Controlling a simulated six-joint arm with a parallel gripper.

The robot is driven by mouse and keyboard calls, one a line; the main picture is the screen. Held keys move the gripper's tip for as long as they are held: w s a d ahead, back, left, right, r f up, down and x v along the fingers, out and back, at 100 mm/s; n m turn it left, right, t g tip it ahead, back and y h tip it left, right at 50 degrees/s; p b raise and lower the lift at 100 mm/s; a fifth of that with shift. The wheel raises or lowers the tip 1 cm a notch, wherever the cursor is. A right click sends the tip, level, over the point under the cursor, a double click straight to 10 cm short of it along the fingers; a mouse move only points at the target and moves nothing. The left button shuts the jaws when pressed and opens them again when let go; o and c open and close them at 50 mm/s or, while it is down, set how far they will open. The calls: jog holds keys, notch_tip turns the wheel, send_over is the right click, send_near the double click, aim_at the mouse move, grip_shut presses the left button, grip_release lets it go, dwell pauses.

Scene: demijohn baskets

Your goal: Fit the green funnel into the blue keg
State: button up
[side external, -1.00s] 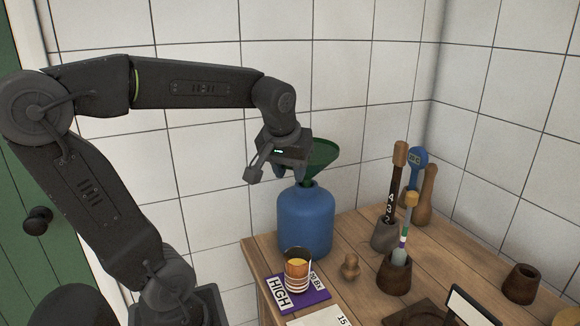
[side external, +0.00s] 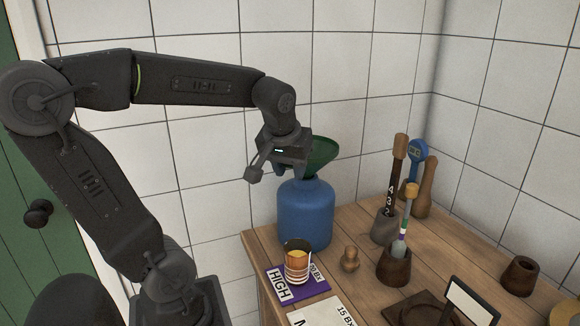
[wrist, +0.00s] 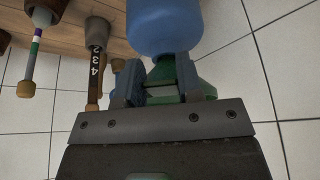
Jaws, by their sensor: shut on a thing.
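The blue keg (side external: 305,217) stands upright at the back left of the wooden table. It also shows at the top of the wrist view (wrist: 163,28). The green funnel (side external: 322,156) is upright over the keg's mouth, its lower end hidden at the keg's neck. In the wrist view the funnel (wrist: 200,88) shows between and behind the fingers. My gripper (wrist: 160,84) is shut on the funnel, just above the keg's shoulder. In the side view my gripper (side external: 290,165) hides part of the funnel. I cannot tell whether the funnel is fully seated.
A striped cup (side external: 297,265) stands on a purple card (side external: 312,287) in front of the keg. A small wooden knob (side external: 350,259) and dark holders (side external: 394,267) with upright tools are to the right. Tiled walls are close behind.

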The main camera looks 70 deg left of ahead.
jog(key=o, duration=1)
jog(key=shift+r, duration=0.1)
jog(key=v, duration=1.3)
jog(key=shift+r, duration=0.3)
jog(key=shift+s+d+f, duration=0.1)
jog(key=shift+d, duration=0.1)
jog(key=s+d+f+m+h, duration=0.1)
jog(key=d+f+m, duration=0.2)
jog(key=f, duration=0.2)
jog(key=s+d+f+m+t+h, duration=0.1)
jog(key=d+f+m, duration=0.2)
jog(key=f, duration=0.2)
jog(key=s+d+f+m+t+h, duration=0.1)
jog(key=d+f+m, duration=0.2)
jog(key=f, duration=0.2)
jog(key=shift+s+d, duration=0.1)
jog(key=shift+d, duration=0.25)
